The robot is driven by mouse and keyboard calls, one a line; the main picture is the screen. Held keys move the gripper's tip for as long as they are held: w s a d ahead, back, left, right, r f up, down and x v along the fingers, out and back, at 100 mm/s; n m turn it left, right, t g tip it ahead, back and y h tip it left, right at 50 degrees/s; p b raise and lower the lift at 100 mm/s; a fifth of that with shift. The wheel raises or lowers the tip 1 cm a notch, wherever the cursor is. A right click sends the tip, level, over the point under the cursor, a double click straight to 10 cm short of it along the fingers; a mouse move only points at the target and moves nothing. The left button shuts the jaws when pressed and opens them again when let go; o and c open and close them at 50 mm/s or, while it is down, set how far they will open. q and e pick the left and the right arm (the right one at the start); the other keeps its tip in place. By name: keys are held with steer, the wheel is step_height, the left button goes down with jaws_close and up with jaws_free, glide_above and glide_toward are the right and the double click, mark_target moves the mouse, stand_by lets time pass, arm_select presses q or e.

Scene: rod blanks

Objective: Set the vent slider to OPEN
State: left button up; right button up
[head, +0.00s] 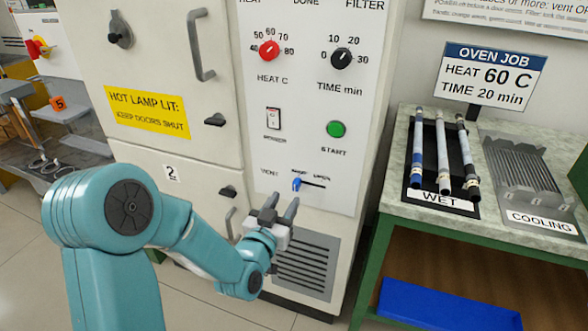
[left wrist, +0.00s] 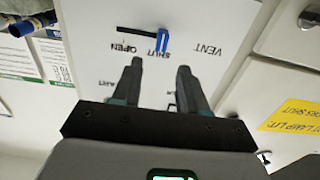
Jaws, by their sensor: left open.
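The vent slider (head: 297,184) is a small blue knob on a dark horizontal slot, low on the white control panel. It stands at the slot's left end, by the SHUT label. In the left wrist view the panel appears upside down, and the blue slider (left wrist: 162,41) is at the SHUT end with OPEN to its left. My left gripper (head: 281,204) is open and empty, just below the slider in the head view. In the left wrist view its fingertips (left wrist: 160,66) are spread either side of the slider's line, apparently short of it. My right gripper is not in view.
Above the slider are a power switch (head: 273,118), a green start button (head: 336,129) and two dials. A vent grille (head: 305,265) is below. At the right, a bench (head: 400,150) holds a WET rack with several rods and a COOLING rack (head: 530,180).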

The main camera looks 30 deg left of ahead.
mark_target(295, 184)
arm_select(q)
steer(key=x, duration=0.7)
steer(key=shift+w, duration=0.1)
